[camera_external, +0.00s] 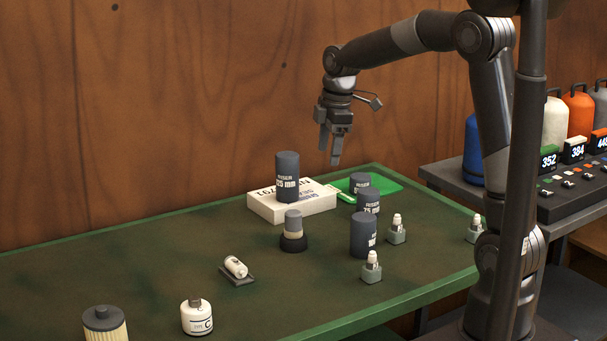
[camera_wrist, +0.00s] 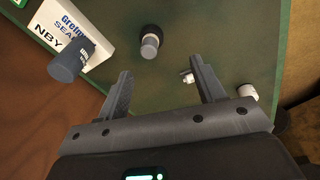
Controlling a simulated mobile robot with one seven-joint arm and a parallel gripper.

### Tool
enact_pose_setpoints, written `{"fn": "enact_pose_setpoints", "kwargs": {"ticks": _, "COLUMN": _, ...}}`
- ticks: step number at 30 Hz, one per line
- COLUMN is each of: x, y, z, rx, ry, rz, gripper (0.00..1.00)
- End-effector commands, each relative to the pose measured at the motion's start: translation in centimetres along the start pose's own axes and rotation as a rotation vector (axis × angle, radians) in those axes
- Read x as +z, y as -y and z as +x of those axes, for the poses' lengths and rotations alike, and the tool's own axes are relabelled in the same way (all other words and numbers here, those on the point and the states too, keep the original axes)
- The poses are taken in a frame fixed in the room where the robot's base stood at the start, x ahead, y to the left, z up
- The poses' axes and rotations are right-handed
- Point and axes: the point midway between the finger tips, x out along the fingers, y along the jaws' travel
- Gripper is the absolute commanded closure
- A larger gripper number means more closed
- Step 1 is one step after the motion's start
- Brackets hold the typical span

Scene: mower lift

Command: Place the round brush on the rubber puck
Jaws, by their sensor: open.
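A grey-topped cylinder with a beige band, which looks like the round brush (camera_external: 293,220), stands upright near the middle of the green table. A wider black disc, which looks like the rubber puck (camera_external: 293,243), is directly under it. The brush also shows in the wrist view (camera_wrist: 151,40), with the dark puck (camera_wrist: 147,53) at its foot. My gripper (camera_external: 332,145) is open and empty, raised above the back of the table, behind and well apart from the brush. In the wrist view its two fingers (camera_wrist: 163,85) are spread with nothing between them.
A white box (camera_external: 265,207) carries a tall dark cylinder (camera_external: 287,176) behind the brush. Several dark cylinders (camera_external: 364,236) stand to its right, near small fittings (camera_external: 371,267). A white tube (camera_external: 236,267) lies front left.

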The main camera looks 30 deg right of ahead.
Motion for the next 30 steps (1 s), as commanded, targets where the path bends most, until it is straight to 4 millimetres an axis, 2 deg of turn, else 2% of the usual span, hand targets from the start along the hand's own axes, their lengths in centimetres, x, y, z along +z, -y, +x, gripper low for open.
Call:
{"fn": "enact_pose_setpoints", "kwargs": {"ticks": 1, "x": 0.9, "y": 1.3, "z": -1.6, "rx": 0.026, "ry": -0.002, "rz": 0.065, "gripper": 0.38}}
{"fn": "enact_pose_setpoints", "kwargs": {"ticks": 6, "x": 3.7, "y": 5.4, "z": -5.1, "rx": 0.098, "ry": -0.019, "rz": 0.301, "gripper": 0.38}}
{"fn": "enact_pose_setpoints", "kwargs": {"ticks": 13, "x": 7.5, "y": 11.4, "z": -8.2, "rx": 0.189, "ry": -0.071, "rz": 0.620, "gripper": 0.38}}
{"fn": "enact_pose_setpoints", "kwargs": {"ticks": 18, "x": 10.2, "y": 16.0, "z": -9.1, "rx": 0.246, "ry": -0.130, "rz": 0.855, "gripper": 0.38}}
{"fn": "enact_pose_setpoints", "kwargs": {"ticks": 24, "x": 12.8, "y": 20.7, "z": -8.9, "rx": 0.293, "ry": -0.209, "rz": 1.102, "gripper": 0.38}}
{"fn": "enact_pose_setpoints", "kwargs": {"ticks": 30, "x": 14.0, "y": 23.0, "z": -8.3, "rx": 0.312, "ry": -0.260, "rz": 1.239, "gripper": 0.38}}
